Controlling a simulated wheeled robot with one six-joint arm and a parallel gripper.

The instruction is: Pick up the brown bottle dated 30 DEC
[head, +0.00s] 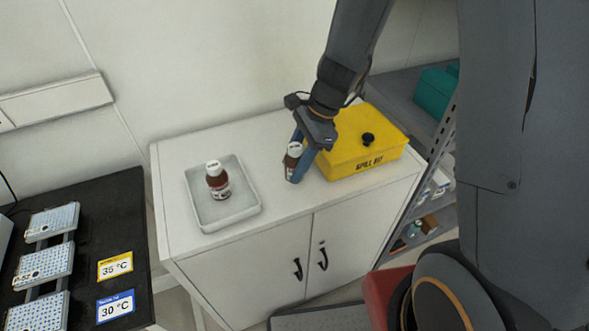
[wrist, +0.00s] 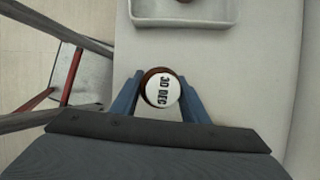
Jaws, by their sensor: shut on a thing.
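A brown bottle (head: 292,163) with a white cap is between the blue fingers of my gripper (head: 298,158), over the white cabinet top. In the wrist view its cap (wrist: 162,89) reads "30 DEC", and my gripper (wrist: 160,100) is shut on it from both sides. The bottle looks slightly tilted in the head view. I cannot tell whether its base touches the cabinet top. A second brown bottle (head: 217,181) with a white cap stands upright in the white tray (head: 243,212) to the left; its cap text is too small to read.
A yellow spill kit box (head: 360,150) sits right beside my gripper on the cabinet (head: 250,263). The tray's edge also shows in the wrist view (wrist: 185,24). A black bench (head: 95,215) with plates and temperature signs is at left. Shelves (head: 435,150) stand at right.

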